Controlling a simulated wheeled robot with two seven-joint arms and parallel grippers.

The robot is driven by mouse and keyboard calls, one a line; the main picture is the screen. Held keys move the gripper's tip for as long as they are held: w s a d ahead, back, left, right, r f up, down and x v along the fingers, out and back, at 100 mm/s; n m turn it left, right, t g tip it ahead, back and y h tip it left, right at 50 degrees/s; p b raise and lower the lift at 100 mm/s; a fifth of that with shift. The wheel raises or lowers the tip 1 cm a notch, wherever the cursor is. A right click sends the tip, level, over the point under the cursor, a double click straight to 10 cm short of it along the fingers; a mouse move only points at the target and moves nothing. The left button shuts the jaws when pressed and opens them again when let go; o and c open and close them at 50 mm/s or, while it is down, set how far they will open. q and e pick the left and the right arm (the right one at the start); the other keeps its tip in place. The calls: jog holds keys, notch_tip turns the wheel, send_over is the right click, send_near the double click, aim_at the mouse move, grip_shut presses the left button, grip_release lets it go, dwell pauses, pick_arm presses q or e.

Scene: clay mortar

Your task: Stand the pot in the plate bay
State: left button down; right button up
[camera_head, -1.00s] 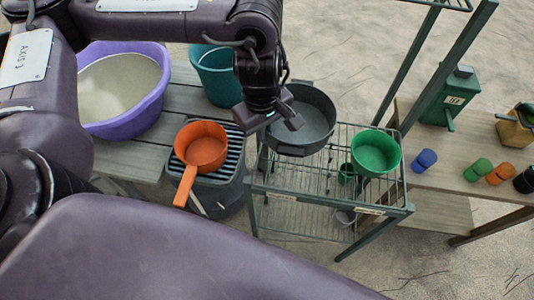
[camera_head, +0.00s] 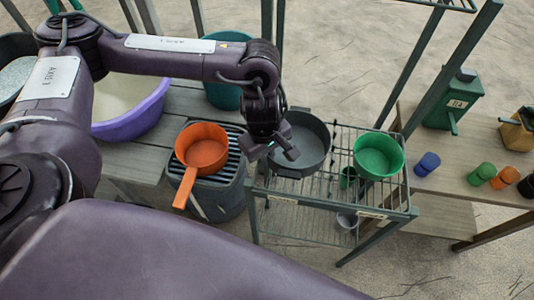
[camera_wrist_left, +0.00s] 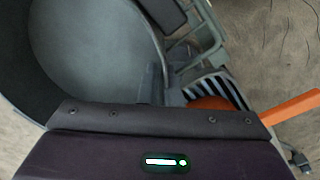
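The dark grey pot (camera_head: 310,150) is over the left part of the wire rack (camera_head: 335,185) in the head view, its open mouth facing up. My left gripper (camera_head: 285,150) is at its left rim and shut on it. In the left wrist view, the pot (camera_wrist_left: 95,45) fills the upper left, and the fingers (camera_wrist_left: 156,85) meet its wall. I cannot tell whether the pot's base touches the wires. I cannot make out a separate plate bay; the pot and arm cover part of the rack. My right gripper is not in view.
A green bowl-like pot (camera_head: 378,157) sits on the rack's right side. An orange saucepan (camera_head: 203,152) stands on a ribbed stove left of the rack. A purple tub (camera_head: 135,115) and teal bucket (camera_head: 222,95) are behind. Small coloured cups line the right bench (camera_head: 450,180).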

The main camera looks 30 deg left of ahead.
pick_arm(q)
jog(key=c, duration=1.6)
grip_release()
jog(key=shift+f, duration=0.1)
jog(key=shift+r, duration=0.5)
jog(key=r, duration=0.3)
jog(key=r+p, duration=0.1)
jog(key=r, duration=0.3)
jog(key=r+p, duration=0.1)
jog(key=r, duration=0.3)
jog(key=shift+s+a+r, duration=0.15)
jog(key=shift+s+a, duration=0.05)
jog(key=shift+s, duration=0.15)
